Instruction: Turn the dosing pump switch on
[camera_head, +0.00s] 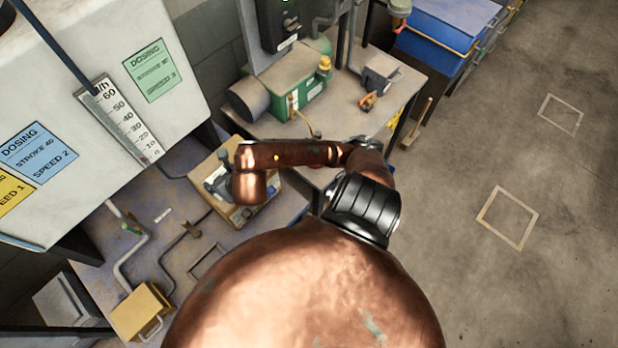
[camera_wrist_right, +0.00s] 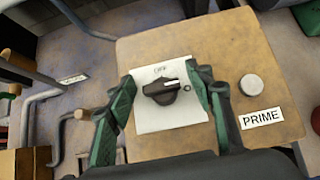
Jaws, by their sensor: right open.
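The dosing pump switch is a black rotary knob (camera_wrist_right: 162,92) on a white plate (camera_wrist_right: 150,122). Its white pointer mark faces right. Small lettering above the knob is hard to read. The plate is on a tan wooden-looking panel (camera_wrist_right: 225,50), which also shows in the head view (camera_head: 247,214), partly hidden by my right arm. My right gripper (camera_wrist_right: 162,77) is open, its green fingers on either side of the knob. Whether the fingers touch it is unclear. In the head view my copper arm hides much of the switch area. My left gripper is not in view.
A grey round button (camera_wrist_right: 252,84) and a PRIME label (camera_wrist_right: 261,118) sit right of the knob. Pipes (camera_head: 126,262) and a yellow box (camera_head: 142,310) lie left on the bench. A green pump (camera_head: 297,80) stands behind. Open floor (camera_head: 540,190) is at right.

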